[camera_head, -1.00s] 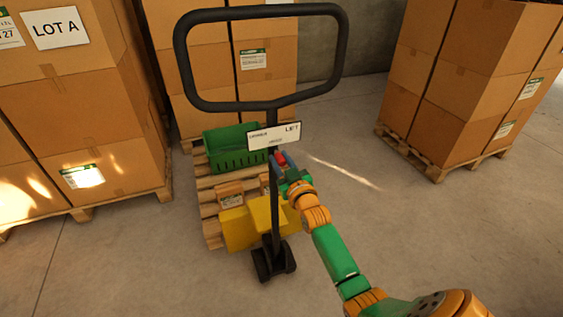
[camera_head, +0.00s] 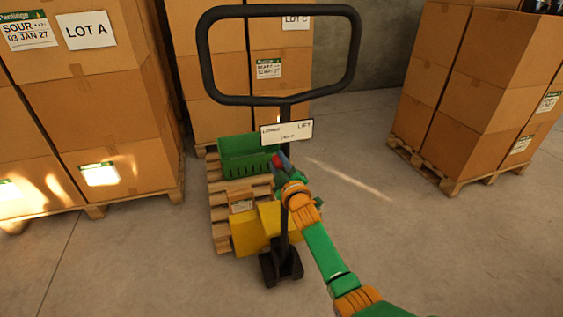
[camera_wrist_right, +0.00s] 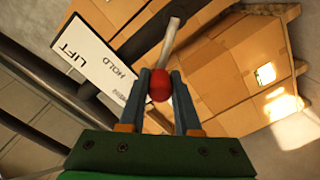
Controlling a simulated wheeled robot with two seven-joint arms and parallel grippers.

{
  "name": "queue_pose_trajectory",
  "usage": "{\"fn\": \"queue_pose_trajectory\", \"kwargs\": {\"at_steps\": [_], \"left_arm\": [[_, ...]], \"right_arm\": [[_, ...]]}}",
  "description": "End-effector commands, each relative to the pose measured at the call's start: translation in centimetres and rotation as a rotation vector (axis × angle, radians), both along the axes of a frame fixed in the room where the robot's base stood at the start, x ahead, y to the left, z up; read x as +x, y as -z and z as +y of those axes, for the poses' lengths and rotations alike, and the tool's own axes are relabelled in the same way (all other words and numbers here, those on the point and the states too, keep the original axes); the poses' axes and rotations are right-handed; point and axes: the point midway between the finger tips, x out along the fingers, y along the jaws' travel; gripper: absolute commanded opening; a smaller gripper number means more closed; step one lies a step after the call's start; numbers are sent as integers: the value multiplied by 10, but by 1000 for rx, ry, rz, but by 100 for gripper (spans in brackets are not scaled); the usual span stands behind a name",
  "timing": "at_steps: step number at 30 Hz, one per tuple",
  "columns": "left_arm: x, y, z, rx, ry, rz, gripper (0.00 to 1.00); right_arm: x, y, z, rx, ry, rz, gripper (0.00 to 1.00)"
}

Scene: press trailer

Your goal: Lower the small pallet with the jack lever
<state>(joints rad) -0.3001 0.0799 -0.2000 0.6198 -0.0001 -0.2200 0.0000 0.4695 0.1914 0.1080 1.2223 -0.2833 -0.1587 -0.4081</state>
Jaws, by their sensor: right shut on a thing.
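The pallet jack has a dark loop handle (camera_head: 357,50) on an upright post (camera_head: 284,225). A white sign (camera_head: 300,131) on it reads LOWER at left and LIFT at right; HOLD shows in the right wrist view. My right gripper (camera_head: 281,164) is shut on the red knob (camera_wrist_right: 160,88) of the grey jack lever (camera_wrist_right: 171,40), just below the sign's left part. The small pallet (camera_head: 222,218) lies behind the yellow jack body (camera_head: 247,232), carrying a green crate (camera_head: 238,145) and a small carton (camera_head: 241,206). Its height above the floor is hard to tell. My left gripper is out of view.
Tall carton stacks on pallets stand at left (camera_head: 100,130), behind (camera_head: 210,70) and at right (camera_head: 470,80). Open concrete floor (camera_head: 390,230) lies right of the jack.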

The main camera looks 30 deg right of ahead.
Motion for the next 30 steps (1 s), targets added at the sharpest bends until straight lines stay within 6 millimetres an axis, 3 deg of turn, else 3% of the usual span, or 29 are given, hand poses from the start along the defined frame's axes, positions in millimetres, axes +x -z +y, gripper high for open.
{"fn": "queue_pose_trajectory", "kwargs": {"at_steps": [20,21,24,30], "left_arm": [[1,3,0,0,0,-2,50],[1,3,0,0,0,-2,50],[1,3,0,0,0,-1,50],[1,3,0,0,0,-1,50]], "right_arm": [[1,4,4,-63,0,18,0],[1,4,4,-63,0,18,37],[1,4,4,-62,0,17,62],[1,3,3,-62,0,16,62]]}}
